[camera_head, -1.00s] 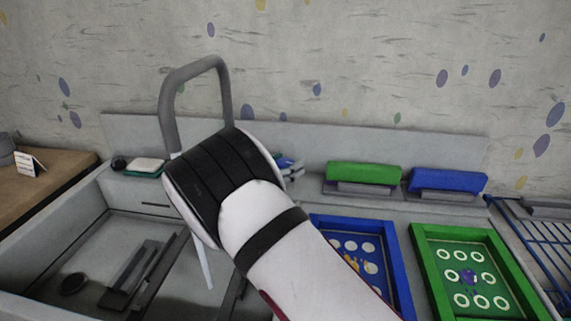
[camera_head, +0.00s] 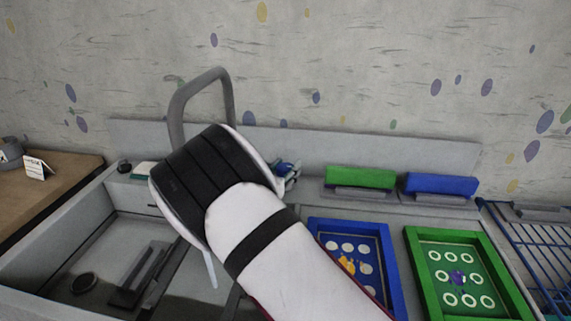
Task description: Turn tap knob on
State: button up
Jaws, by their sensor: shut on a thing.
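The grey tap (camera_head: 203,80) stands at the back of the sink (camera_head: 118,225), its arched spout rising behind my arm. My black and white wrist covers the tap's lower part. Small grey and blue pieces of my gripper (camera_head: 289,172) show just right of the wrist, at the back ledge. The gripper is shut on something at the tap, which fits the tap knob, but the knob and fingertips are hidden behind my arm. A thin pale strip (camera_head: 209,268) hangs below the wrist over the sink; I cannot tell whether it is water.
Blue (camera_head: 389,272) and green (camera_head: 414,252) trays with white circles lie to the right. A green block (camera_head: 360,178) and a blue block (camera_head: 441,185) sit behind them. A blue wire rack (camera_head: 528,245) is at the far right. A wooden counter (camera_head: 40,190) is at left.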

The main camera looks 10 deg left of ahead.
jog(key=shift+n+y, duration=0.4)
jog(key=shift+y, duration=0.2)
jog(key=o, duration=1.2)
jog(key=shift+c, duration=0.2)
jog(key=v, duration=1.2)
jog(key=shift+f, duration=0.15)
